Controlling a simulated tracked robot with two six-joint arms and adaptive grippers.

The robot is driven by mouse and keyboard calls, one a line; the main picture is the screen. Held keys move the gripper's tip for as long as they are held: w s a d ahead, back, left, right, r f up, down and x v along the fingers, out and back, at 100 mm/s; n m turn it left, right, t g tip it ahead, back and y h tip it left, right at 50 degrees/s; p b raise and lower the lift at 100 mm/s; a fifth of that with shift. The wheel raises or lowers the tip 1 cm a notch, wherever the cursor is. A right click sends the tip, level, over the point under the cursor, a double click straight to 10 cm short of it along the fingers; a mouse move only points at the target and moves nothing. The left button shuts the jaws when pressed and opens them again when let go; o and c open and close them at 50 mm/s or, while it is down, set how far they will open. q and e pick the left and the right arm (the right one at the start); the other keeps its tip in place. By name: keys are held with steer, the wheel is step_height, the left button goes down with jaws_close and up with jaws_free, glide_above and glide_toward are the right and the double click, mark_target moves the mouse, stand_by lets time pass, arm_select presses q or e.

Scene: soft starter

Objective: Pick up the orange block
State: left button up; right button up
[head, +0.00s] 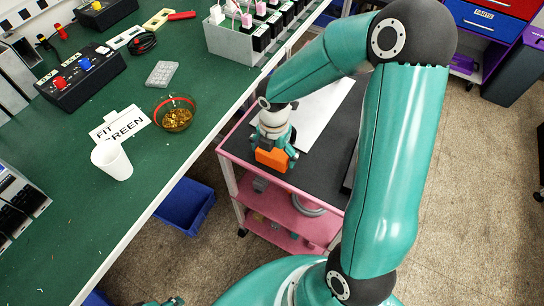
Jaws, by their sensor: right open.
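The orange block (271,158) sits at the near left part of the black top of the pink cart. My right gripper (275,150) is at the block, pointing down, with its fingers open around or just behind it. The block's upper part is partly hidden by the gripper, and I cannot tell whether the fingers touch it. My left gripper does not show; only a small teal and dark piece of my own body is at the bottom edge.
A white sheet (318,112) lies on the cart (228,152) behind the gripper. The green workbench (60,225) at left holds a white cup (112,160), an amber bowl (175,114), a sign (119,126) and control boxes. A blue bin (185,205) is below its edge.

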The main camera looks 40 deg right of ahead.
steer(key=shift+f, duration=0.3)
steer(key=c, duration=0.9)
steer(key=shift+o, duration=0.2)
steer(key=shift+r, duration=0.2)
